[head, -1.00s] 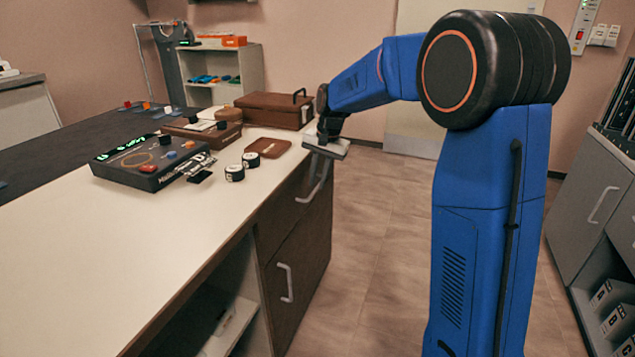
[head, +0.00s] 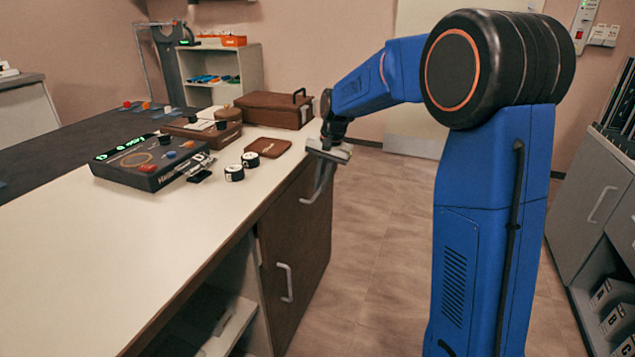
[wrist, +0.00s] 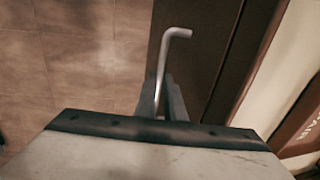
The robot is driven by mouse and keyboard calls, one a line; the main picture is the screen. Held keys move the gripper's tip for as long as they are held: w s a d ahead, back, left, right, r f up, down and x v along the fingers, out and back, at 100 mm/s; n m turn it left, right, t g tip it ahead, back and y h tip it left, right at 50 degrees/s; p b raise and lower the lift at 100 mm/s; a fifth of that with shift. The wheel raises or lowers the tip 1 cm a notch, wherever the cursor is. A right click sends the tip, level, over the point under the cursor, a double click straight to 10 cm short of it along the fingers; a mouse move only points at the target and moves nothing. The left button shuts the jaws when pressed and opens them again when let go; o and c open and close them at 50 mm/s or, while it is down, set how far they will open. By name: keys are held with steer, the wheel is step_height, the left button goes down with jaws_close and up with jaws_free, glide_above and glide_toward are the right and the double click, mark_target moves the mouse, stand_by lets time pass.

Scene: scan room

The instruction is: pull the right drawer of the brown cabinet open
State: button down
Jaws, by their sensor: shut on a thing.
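The brown cabinet (head: 315,235) is under the end of the white counter in the head view. The right drawer's silver handle (head: 318,188) is at its far upper part; another handle (head: 286,282) is lower and nearer. My gripper (head: 326,160) is at the far handle, beside the counter edge. In the wrist view my gripper (wrist: 163,95) has its two fingers on either side of the silver handle (wrist: 168,55), shut on its lower part in the picture. The brown front (wrist: 200,65) lies right behind it. I cannot tell whether the drawer stands slightly open.
The white counter (head: 150,235) holds a dark control box (head: 150,165), small black round pieces (head: 234,173), a brown tray (head: 268,148) and a brown case (head: 275,108). The tiled floor (head: 375,220) right of the cabinet is free. A grey cabinet (head: 590,210) stands far right.

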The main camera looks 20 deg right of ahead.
steer(key=s+d, duration=0.9)
steer(key=d, duration=0.4)
steer(key=s+d, duration=1)
steer(key=d, duration=0.4)
steer(key=shift+s, duration=0.25)
steer(key=shift+r, duration=0.1)
steer(key=c, duration=2.1)
jaws_free()
steer(key=d+r, duration=0.1)
steer(key=r, duration=0.4)
steer(key=s+r, duration=0.1)
steer(key=r, duration=0.5)
steer(key=s+d+r, duration=0.1)
steer(key=r, duration=0.5)
steer(key=shift+d, duration=0.3)
